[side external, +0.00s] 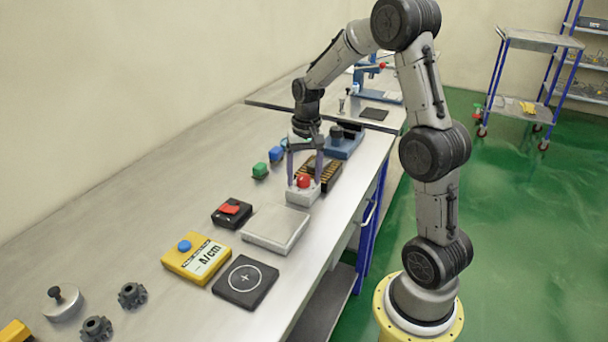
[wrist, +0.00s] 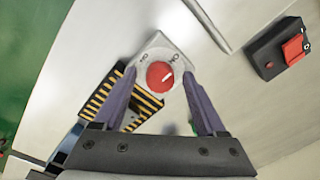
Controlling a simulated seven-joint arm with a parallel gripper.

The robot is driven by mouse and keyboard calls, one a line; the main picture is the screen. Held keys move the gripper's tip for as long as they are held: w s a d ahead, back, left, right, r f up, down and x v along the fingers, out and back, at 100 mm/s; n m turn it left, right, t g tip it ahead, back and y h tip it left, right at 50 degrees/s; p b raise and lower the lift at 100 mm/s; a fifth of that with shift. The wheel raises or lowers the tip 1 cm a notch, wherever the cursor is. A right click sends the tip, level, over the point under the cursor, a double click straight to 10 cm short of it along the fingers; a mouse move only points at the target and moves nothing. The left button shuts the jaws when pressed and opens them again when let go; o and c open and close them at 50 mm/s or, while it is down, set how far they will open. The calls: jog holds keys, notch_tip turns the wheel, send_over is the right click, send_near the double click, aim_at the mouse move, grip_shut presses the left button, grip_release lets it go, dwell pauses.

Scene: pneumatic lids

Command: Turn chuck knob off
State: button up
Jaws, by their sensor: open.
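The red chuck knob (wrist: 159,76) sits on a light grey block with small dark markings, too small to read surely. A white pointer line on the knob points to the upper right in the wrist view. In the side view the red knob (side external: 304,181) tops the grey block (side external: 303,195) near the table's front edge. My gripper (side external: 304,176) is above it, pointing down, with its purple fingers on either side. In the wrist view my gripper's (wrist: 158,80) fingers are spread wide around the knob, with gaps on both sides. I cannot tell the exact fingertip height.
A black-and-yellow slotted part (side external: 322,172) stands close behind the block. A grey plate (side external: 275,228) and a black box with a red switch (side external: 231,212) lie nearer the camera. Green (side external: 260,170) and blue (side external: 276,154) buttons stand left. Bare table lies further left.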

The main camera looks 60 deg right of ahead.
grip_shut()
dwell(0.5)
jog(key=n, duration=0.4)
jog(key=shift+n, duration=0.4)
jog(key=n, duration=0.4)
jog(key=shift+n, duration=0.3)
jog(key=n, duration=0.4)
jog(key=shift+n+g, duration=0.3)
jog(key=shift+w+r+n, duration=0.1)
jog(key=shift+n, duration=1.8)
